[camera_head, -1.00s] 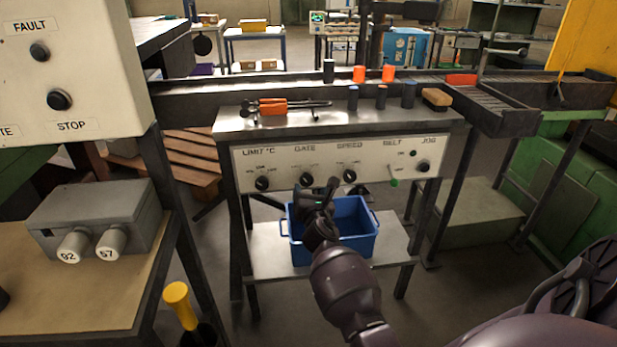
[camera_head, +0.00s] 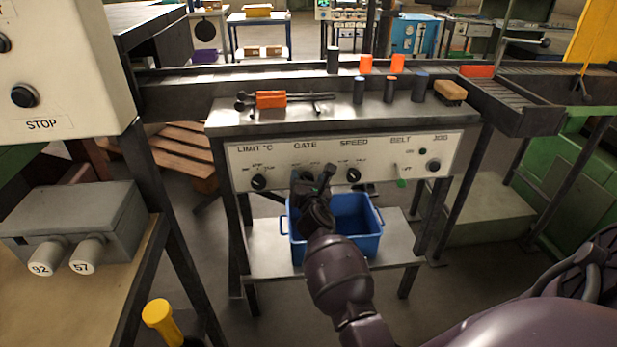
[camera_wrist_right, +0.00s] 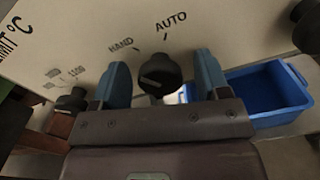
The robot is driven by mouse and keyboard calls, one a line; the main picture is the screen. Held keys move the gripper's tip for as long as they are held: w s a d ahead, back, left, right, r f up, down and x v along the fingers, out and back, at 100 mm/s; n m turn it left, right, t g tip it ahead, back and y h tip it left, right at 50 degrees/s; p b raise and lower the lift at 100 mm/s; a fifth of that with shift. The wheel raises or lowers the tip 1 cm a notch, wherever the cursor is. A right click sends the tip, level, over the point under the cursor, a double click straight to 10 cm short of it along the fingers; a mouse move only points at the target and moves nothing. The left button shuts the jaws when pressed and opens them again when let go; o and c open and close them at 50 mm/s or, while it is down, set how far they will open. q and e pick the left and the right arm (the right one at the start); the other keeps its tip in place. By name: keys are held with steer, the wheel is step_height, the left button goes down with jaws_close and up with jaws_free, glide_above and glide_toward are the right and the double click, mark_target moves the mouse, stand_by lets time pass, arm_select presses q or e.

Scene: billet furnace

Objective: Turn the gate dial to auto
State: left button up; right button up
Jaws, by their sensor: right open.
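The gate dial (camera_wrist_right: 158,74) is a black knob on the cream panel (camera_head: 380,152), with HAND and AUTO printed above it. In the right wrist view it sits between the two blue fingers of my open right gripper (camera_wrist_right: 160,85), one finger on each side. A pale mark shows on the knob's face, on the HAND side; its exact angle is hard to tell. I cannot tell whether the fingers touch the knob. In the head view my right gripper (camera_head: 313,178) is at the panel below the GATE label and mostly hides the dial. My left gripper is not in view.
The limit dial (camera_head: 259,182) is left of the gate dial, the speed dial (camera_head: 353,175) right, close to my gripper. A blue bin (camera_head: 350,247) stands on the shelf below. Tongs (camera_head: 271,99) and several cylinders lie or stand above. A grey box (camera_head: 75,215) is at left.

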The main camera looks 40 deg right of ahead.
stand_by(0.3)
steer(key=c, duration=0.9)
steer(key=shift+c, duration=0.2)
steer(key=shift+m, duration=0.4)
steer(key=shift+f+m, duration=0.1)
steer(key=shift+m, duration=0.8)
steer(key=m+b, duration=0.1)
steer(key=m, duration=0.1)
steer(key=shift+m, duration=0.3)
steer(key=m, duration=0.5)
steer(key=shift+d+f+b, duration=0.1)
steer(key=shift+b, duration=0.25)
steer(key=shift+m, duration=2.1)
